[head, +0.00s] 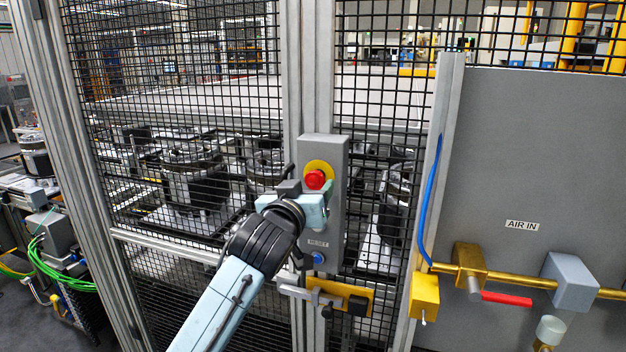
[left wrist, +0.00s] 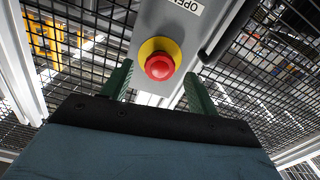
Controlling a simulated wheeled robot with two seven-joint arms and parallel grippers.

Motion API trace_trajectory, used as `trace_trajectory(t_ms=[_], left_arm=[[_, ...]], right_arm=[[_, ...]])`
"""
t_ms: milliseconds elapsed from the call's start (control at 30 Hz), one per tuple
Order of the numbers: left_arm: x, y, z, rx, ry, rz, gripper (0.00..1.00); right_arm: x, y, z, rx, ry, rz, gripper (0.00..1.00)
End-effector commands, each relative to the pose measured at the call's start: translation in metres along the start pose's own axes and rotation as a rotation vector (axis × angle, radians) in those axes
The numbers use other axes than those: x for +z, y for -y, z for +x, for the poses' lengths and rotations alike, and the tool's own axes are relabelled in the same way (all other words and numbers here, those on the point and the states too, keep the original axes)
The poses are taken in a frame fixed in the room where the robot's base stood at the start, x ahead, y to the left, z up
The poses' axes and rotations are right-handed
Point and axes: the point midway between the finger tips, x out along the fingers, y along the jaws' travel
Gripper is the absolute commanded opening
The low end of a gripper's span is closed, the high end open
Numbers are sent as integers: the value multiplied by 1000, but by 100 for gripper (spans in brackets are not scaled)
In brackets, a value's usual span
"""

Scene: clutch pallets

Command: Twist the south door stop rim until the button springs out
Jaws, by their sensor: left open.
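The door stop is a red mushroom button (head: 315,179) on a yellow disc (head: 319,166), set on a grey control box (head: 334,150) on the fence post. In the left wrist view the red button (left wrist: 159,66) sits between and beyond the two green fingers of my left gripper (left wrist: 160,88). The fingers are apart, one on each side, and do not visibly touch the rim. In the head view my left gripper (head: 322,192) is at the button's lower side and partly covers the box. Whether the button is pressed in cannot be told. My right gripper is out of view.
Below on the box are a RESET label (head: 317,243) and a blue button (head: 318,257). A yellow latch with a handle (head: 345,296) sits beneath. Black mesh fence (head: 180,60) surrounds the box. To the right are a grey panel (head: 540,130), brass pipe and red lever (head: 506,299).

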Motion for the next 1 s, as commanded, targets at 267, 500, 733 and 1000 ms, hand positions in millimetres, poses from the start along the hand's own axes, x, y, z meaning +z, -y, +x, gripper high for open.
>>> trace_trajectory(t_ms=[267,500,733,1000], left_arm=[[0,0,26,-1,1,0,59],[0,0,31,0,0,0,59],[0,0,30,0,0,0,50],[0,0,30,0,0,0,15]], right_arm=[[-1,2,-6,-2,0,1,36],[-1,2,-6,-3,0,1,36],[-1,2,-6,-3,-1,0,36],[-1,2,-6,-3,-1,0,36]])
